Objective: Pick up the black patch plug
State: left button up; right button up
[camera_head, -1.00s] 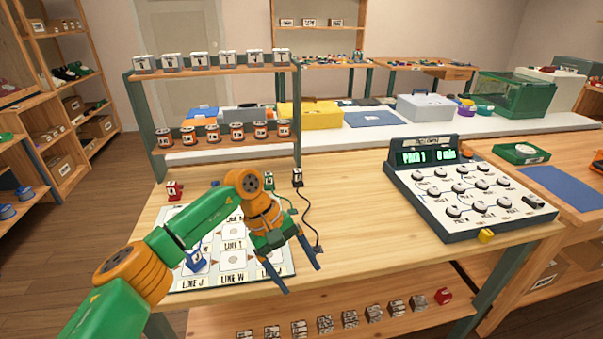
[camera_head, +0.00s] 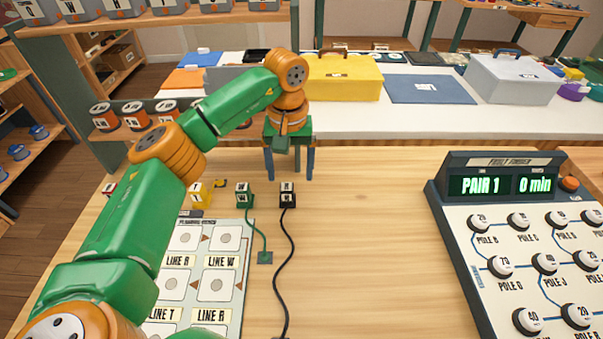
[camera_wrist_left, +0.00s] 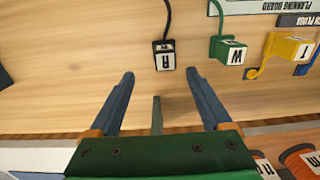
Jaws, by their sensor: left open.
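The black patch plug (camera_head: 288,194) stands on the wooden table, with its black cord running toward the front edge. In the left wrist view the black plug (camera_wrist_left: 164,60) shows a white label and lies just beyond the fingertips, roughly between their lines. My left gripper (camera_head: 289,176) is open and empty, behind the plug in the head view and apart from it. In the left wrist view its two blue fingers (camera_wrist_left: 160,75) are spread wide. My right gripper is not in view.
Left of the black plug stand a green plug (camera_head: 243,196) with its cord and a yellow plug (camera_head: 199,193). A planning board (camera_head: 243,280) lies at the front left. A fault finder panel (camera_head: 455,240) stands at right. Bare table lies between.

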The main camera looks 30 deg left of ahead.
aim_at(285, 189)
pick_arm(q)
jog(key=s+f, duration=0.1)
jog(key=f, duration=0.1)
jog(key=s+f+p, duration=0.1)
jog(key=shift+a+f, duration=0.1)
jog(key=shift+f, duration=0.25)
jog(key=shift+w+f, duration=0.2)
jog(key=shift+f, duration=0.95)
jog(key=shift+w+f, duration=0.1)
jog(key=shift+f, duration=0.05)
grip_shut()
